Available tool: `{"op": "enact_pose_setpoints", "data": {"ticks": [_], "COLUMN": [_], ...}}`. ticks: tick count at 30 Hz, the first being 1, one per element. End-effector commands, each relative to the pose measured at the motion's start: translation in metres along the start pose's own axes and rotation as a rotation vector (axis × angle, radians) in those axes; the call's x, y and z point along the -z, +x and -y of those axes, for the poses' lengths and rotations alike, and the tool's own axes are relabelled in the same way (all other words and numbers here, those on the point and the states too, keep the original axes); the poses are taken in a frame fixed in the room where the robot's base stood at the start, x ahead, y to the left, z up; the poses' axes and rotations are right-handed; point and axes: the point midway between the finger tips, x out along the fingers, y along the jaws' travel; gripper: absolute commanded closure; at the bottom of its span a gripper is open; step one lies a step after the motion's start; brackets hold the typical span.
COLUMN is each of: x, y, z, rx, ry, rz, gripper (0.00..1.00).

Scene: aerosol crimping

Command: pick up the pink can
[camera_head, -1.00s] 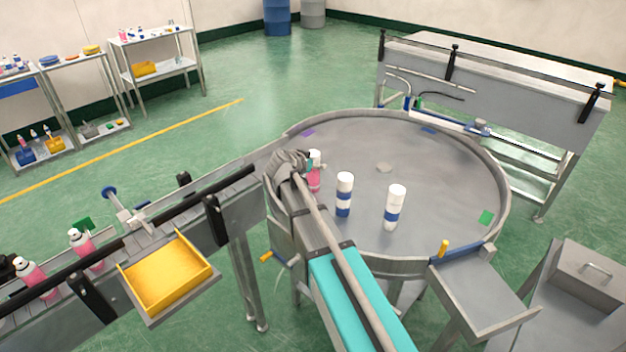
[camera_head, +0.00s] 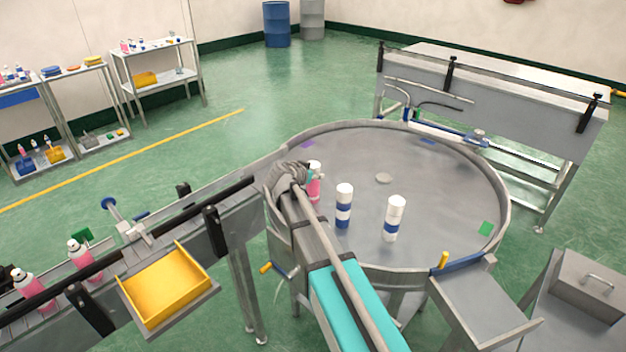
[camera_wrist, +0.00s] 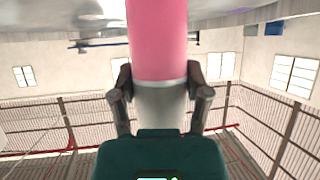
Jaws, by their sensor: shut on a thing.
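The pink can (camera_head: 314,188) has a white cap and is at the left side of the round grey table (camera_head: 430,160). My gripper (camera_wrist: 160,88) is shut on the can, with one finger on each side of its white end in the wrist view. The can's pink body (camera_wrist: 158,35) fills the top middle of that view. In the head view my arm hides part of the can and most of the gripper. I cannot tell whether the can's base touches the table.
Two white cans with blue bands (camera_head: 344,205) (camera_head: 392,218) stand on the table to the right. A conveyor with a black rail (camera_head: 130,238), bearing more pink cans (camera_head: 78,254), runs at the left. A yellow tray (camera_head: 166,285) hangs beside it. The table's right half is mostly clear.

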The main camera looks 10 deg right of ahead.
Motion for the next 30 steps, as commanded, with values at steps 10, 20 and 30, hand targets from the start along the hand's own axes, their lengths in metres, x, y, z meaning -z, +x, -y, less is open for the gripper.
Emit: {"op": "enact_pose_setpoints", "data": {"ticks": [10,20,30], "x": [0.015,0.038,0.060], "y": [-0.008,-0.035,-0.082], "z": [0.000,-0.007,-0.023], "rx": [0.000,0.001,0.002], "ry": [0.000,-0.001,-0.002], "rz": [-0.001,0.000,-0.001], "gripper": [0.99,0.99,0.99]}}
